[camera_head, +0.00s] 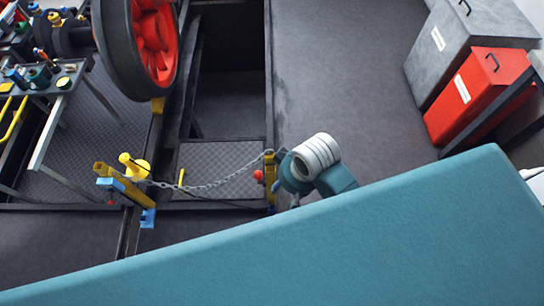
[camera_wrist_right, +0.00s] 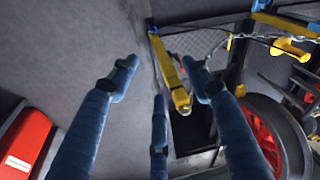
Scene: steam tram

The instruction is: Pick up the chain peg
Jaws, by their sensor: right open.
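A grey chain (camera_head: 225,182) sags between a yellow-and-blue post with a yellow spool-like part (camera_head: 136,167) on the left and a short yellow upright (camera_head: 269,172) with a red knob (camera_head: 258,175) on the right. I cannot tell for sure which yellow part is the chain peg. My right gripper (camera_head: 284,178) is close beside the right upright in the head view. In the right wrist view its blue fingers (camera_wrist_right: 160,84) are spread and hold nothing. A long yellow bar (camera_wrist_right: 168,70) shows between them, and the chain (camera_wrist_right: 262,35) runs off to the right. My left gripper is not in view.
A dark pit opening (camera_head: 230,95) lies behind the chain, with a black-and-red wheel (camera_head: 155,40) beside it. A workbench with tools (camera_head: 70,78) stands at left. A red bin (camera_head: 475,100) and grey bin (camera_head: 450,55) stand at right. Open floor (camera_head: 345,85) lies between.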

